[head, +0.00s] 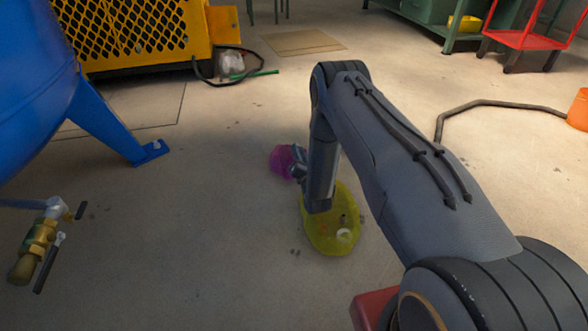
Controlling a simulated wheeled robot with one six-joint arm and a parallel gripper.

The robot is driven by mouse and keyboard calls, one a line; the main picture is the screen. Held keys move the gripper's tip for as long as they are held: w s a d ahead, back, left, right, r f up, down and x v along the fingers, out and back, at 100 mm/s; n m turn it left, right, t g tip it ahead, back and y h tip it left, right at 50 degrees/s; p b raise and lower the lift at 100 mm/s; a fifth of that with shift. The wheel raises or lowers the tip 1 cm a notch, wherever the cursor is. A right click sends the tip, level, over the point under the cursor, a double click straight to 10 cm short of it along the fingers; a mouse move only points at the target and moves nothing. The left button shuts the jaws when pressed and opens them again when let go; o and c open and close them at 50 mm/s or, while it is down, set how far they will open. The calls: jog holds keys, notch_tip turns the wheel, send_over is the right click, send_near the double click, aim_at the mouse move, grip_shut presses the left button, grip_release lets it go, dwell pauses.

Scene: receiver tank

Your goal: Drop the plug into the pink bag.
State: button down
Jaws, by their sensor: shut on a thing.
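The pink bag (281,160) lies on the concrete floor near the middle of the head view, a small magenta translucent heap. My gripper (297,165) is at its right edge in the picture, partly hidden by my own wrist. The fingers are small and dark here. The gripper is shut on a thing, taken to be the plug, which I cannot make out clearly. I cannot tell whether the gripper is above the bag or beside it. The bag's opening and contents are not clear.
A yellow translucent bag (331,239) with small items lies just below my wrist. The blue tank (38,80) with its leg and a brass valve (40,238) stands left. A yellow cage (130,35) is behind; a dark hose (490,103) lies right. The floor left of the bags is clear.

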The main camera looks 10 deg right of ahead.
jog(key=shift+f, duration=0.4)
jog(key=c, duration=1.5)
grip_release()
jog(key=shift+c, duration=0.2)
jog(key=shift+s, duration=0.1)
jog(key=s+p, duration=0.4)
jog(key=s, duration=0.3)
jog(key=shift+s, duration=0.3)
jog(key=shift+d, duration=0.1)
